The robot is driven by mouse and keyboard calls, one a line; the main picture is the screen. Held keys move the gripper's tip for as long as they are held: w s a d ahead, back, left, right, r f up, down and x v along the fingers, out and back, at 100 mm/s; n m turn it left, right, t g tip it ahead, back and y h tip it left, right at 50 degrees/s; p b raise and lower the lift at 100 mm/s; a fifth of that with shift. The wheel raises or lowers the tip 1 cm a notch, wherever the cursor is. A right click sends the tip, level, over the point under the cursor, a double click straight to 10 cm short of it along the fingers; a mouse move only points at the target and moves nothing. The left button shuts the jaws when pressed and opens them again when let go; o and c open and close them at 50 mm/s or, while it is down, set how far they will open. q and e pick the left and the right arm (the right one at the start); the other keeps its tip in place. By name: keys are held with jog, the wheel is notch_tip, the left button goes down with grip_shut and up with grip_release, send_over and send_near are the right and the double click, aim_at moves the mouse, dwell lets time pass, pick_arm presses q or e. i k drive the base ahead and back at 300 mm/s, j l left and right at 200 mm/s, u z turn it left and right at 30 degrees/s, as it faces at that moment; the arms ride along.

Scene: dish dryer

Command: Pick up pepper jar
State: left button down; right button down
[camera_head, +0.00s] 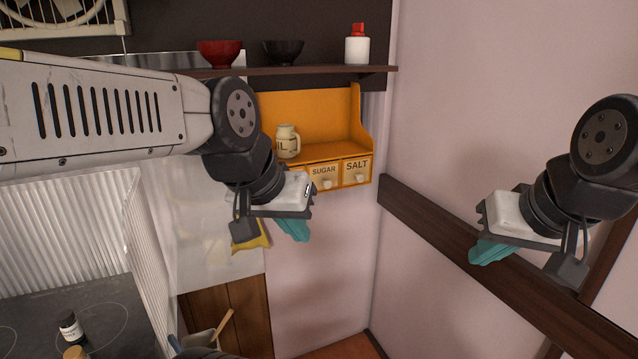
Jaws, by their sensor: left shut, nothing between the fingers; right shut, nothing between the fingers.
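A small dark jar (70,327) with a white label stands on the black cooktop at the lower left; its label is too small to read. A tan round top (75,352) shows beside it, cut by the bottom edge. I cannot tell for sure which is the pepper jar. My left gripper (293,230) has teal fingers, shut and empty, in front of the wall below the orange spice rack (318,105). My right gripper (488,252) is shut and empty at the right, in front of the pink wall. Both are well apart from the dark jar.
A cream jar (288,141) stands on the rack, above drawers marked SUGAR and SALT. The upper shelf (330,70) holds a red bowl (219,53), a black bowl (283,52) and a white bottle (357,50) with a red cap. A ribbed panel (60,230) stands behind the cooktop (110,310).

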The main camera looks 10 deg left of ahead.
aim_at(70, 327)
jog(key=u, duration=2.35)
jog(key=i+z, duration=0.2)
jog(key=z, duration=0.3)
